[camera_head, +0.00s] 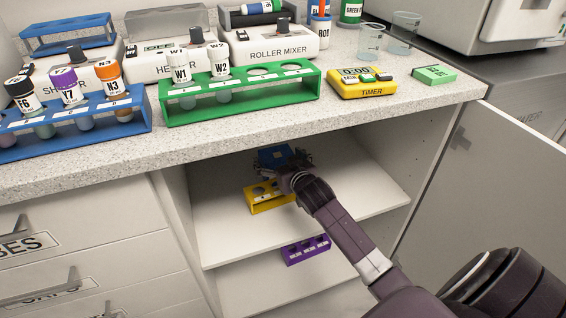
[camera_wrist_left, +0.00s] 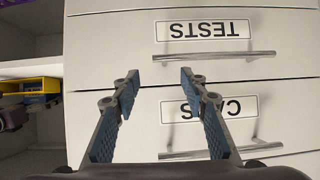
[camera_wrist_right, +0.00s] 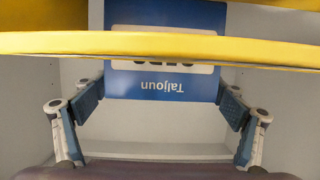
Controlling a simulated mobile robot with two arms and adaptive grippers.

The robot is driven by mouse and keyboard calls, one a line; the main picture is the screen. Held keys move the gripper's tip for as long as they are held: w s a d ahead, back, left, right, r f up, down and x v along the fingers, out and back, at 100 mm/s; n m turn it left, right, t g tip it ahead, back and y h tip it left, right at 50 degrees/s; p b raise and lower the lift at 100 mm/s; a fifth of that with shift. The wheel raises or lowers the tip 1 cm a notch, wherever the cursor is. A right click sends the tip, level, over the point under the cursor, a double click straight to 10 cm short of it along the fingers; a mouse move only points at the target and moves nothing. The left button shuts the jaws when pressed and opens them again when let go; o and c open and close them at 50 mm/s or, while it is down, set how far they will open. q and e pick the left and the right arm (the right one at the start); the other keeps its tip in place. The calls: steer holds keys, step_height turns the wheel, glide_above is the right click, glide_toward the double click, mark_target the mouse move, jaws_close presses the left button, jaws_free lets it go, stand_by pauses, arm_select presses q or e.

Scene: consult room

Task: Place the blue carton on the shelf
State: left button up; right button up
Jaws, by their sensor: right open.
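The blue carton (camera_head: 273,156) is on the upper shelf (camera_head: 345,190) inside the open cabinet, behind a yellow rack (camera_head: 268,204). My right gripper (camera_head: 284,166) reaches into the cabinet at the carton. In the right wrist view the carton's blue face (camera_wrist_right: 160,88), with upside-down "Taljoun" lettering, lies between the open fingers (camera_wrist_right: 163,92). One finger is at each side; I cannot tell whether they touch it. The yellow rack's bar crosses in front of its upper part. My left gripper (camera_wrist_left: 158,73) is open and empty, facing drawer fronts, and outside the head view.
A purple rack (camera_head: 306,250) sits on the lower shelf. The cabinet door (camera_head: 500,165) stands open at right. The counter (camera_head: 215,135) above holds a green tube rack (camera_head: 240,98), a blue tube rack (camera_head: 75,125) and a yellow timer (camera_head: 361,86). Upper-shelf space right of the arm is clear.

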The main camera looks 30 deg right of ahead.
steer(key=p+v, duration=0.1)
steer(key=v, duration=0.4)
steer(key=shift+s+p, duration=0.1)
steer(key=shift+p, duration=0.2)
steer(key=p+v, duration=0.1)
steer(key=v, duration=0.4)
steer(key=shift+s+a+r, duration=0.1)
steer(key=shift+s, duration=0.2)
steer(key=shift+s+a+r, duration=0.1)
steer(key=shift+s+r, duration=0.05)
steer(key=shift+s, duration=0.35)
arm_select(q)
steer(key=s+a+f+g+y, duration=0.1)
steer(key=s+a+f+g, duration=0.1)
steer(key=s+f+g, duration=0.2)
steer(key=s+a+f+g+y, duration=0.1)
steer(key=s+a+f+g, duration=0.2)
steer(key=s, duration=0.8)
steer(key=shift+s+f+g, duration=0.15)
steer(key=shift+f+g, duration=0.45)
steer(key=shift+f, duration=0.15)
